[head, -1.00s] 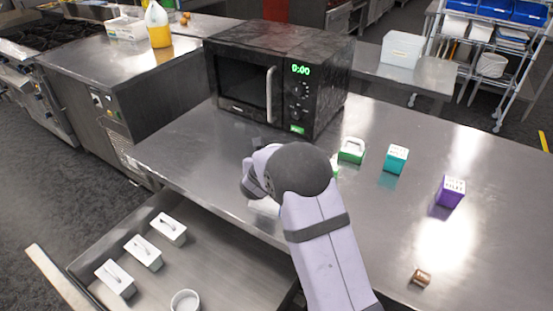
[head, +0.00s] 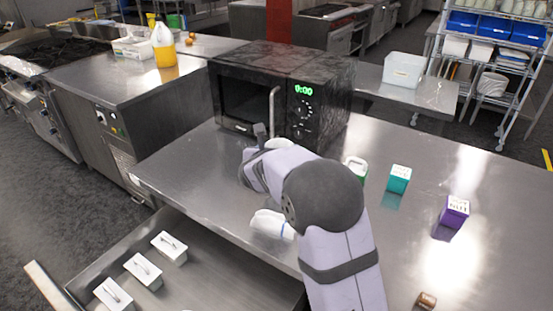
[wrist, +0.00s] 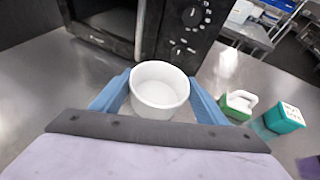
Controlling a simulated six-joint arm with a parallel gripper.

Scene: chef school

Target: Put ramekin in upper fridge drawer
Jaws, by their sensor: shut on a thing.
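The white round ramekin (wrist: 160,88) is between the two blue fingers of my gripper (wrist: 161,97) in the wrist view. The gripper is shut on it, and the ramekin looks upright and empty. In the head view my arm hides most of the gripper, which is in front of the microwave. An open drawer (head: 215,275) sticks out below the counter at the lower left. Several white lidded boxes (head: 143,270) stand in a row along its left side.
The black microwave (head: 280,95) stands at the back of the steel counter (head: 420,215). A green-and-white item (wrist: 238,104), a teal box (head: 399,178), a purple box (head: 454,211) and a small brown item (head: 427,300) are to the right. The drawer's middle looks clear.

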